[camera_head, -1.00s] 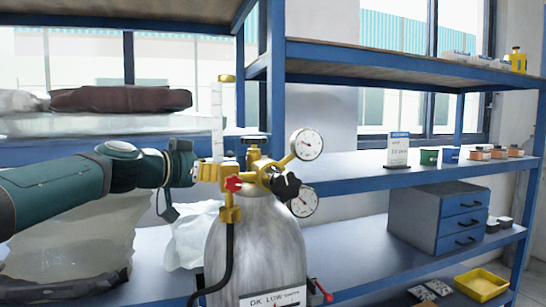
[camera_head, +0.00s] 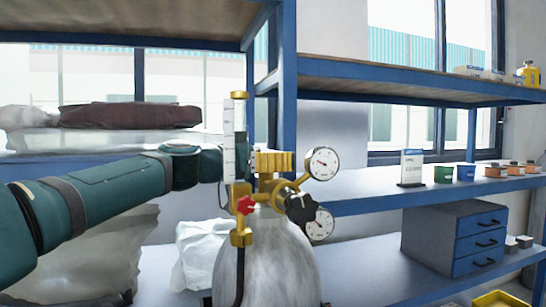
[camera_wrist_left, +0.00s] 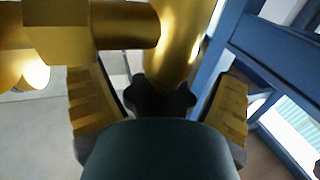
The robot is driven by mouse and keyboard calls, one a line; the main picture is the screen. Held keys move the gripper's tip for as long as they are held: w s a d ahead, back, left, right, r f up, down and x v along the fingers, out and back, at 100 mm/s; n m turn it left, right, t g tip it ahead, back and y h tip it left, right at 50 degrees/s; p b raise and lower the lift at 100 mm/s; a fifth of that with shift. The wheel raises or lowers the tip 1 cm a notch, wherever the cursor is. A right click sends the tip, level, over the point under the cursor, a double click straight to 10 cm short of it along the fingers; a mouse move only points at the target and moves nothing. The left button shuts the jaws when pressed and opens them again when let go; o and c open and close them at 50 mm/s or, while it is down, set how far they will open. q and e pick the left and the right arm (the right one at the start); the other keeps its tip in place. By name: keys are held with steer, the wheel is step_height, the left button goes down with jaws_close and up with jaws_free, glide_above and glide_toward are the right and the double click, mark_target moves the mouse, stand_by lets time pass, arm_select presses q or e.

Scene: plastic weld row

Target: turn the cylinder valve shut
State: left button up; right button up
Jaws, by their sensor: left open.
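A pale grey gas cylinder (camera_head: 266,262) stands upright in the head view with a brass valve and regulator (camera_head: 268,193) on top. A black lobed knob (camera_head: 300,207) and a red knob (camera_head: 245,205) are on the brass fittings. My left gripper (camera_head: 272,161) reaches in from the left behind the flow tube, its ribbed gold fingers at the valve top and hiding it. In the left wrist view, the fingers are open on either side of a black lobed knob (camera_wrist_left: 160,97) below brass parts. Whether they touch it I cannot tell. My right gripper is out of view.
Two round gauges, the upper one (camera_head: 323,163) and the lower one (camera_head: 320,225), are right of the valve. The clear flow tube (camera_head: 229,140) stands left, close to my gripper. Blue shelving (camera_head: 370,202) is behind, with a drawer cabinet (camera_head: 428,236). Wrapped bags lie at left.

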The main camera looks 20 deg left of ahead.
arm_select(q)
steer(key=shift+c, duration=0.2)
steer(key=c, duration=1.2)
